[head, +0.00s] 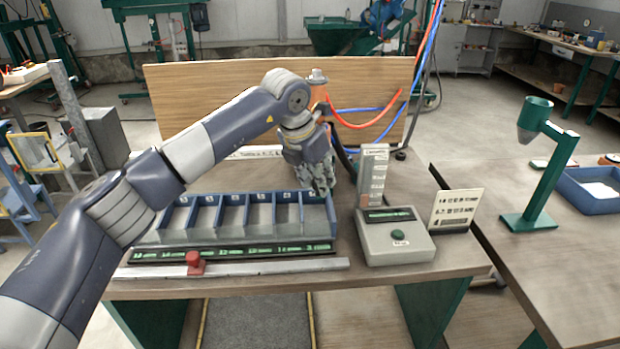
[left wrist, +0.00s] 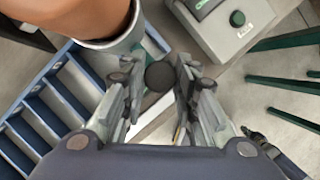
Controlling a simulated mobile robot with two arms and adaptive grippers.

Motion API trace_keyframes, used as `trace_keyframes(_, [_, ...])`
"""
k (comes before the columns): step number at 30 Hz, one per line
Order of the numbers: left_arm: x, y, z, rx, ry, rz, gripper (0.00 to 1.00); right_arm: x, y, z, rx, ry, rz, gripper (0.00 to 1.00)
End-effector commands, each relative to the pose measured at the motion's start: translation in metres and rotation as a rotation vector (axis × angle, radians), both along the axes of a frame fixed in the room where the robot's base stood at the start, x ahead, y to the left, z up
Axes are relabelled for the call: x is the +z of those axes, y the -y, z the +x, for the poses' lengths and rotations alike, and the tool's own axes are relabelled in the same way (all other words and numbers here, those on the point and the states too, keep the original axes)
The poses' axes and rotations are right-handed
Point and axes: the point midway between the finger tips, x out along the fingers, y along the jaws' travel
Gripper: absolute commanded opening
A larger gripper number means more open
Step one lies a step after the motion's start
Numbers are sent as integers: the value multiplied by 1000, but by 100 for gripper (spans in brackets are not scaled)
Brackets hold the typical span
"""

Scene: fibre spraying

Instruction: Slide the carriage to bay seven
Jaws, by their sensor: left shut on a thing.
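The carriage looks to be the small red knobbed block (head: 195,263) on the pale rail (head: 290,267) along the table's front edge, left of the rail's middle. My left gripper (head: 318,178) is away from the carriage, over the right end of the blue divided tray. In the left wrist view its fingers (left wrist: 158,92) are closed about a dark round part (left wrist: 160,76); what this belongs to is unclear. My right gripper is not in view.
The blue tray (head: 148,233) has several numbered compartments. A grey box with a green button (head: 397,246) stands right of it. An orange device (head: 319,93) with red and blue hoses is behind my left gripper. A wooden panel (head: 200,90) closes the back.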

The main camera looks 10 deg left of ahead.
Motion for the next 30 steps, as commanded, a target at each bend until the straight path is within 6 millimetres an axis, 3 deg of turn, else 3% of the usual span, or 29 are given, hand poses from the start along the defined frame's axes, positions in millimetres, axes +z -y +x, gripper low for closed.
trace_keyframes(11, [2,5,1,-2,7,-8,0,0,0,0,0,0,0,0])
trace_keyframes(12, [2,5,1,-3,6,-9,30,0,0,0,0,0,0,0])
trace_keyframes(15, [2,5,1,-4,6,-8,47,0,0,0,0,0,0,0])
trace_keyframes(25, [3,3,0,-2,4,-4,47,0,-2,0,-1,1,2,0])
trace_keyframes(30, [21,-1,-5,-2,7,-4,47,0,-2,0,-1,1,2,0])
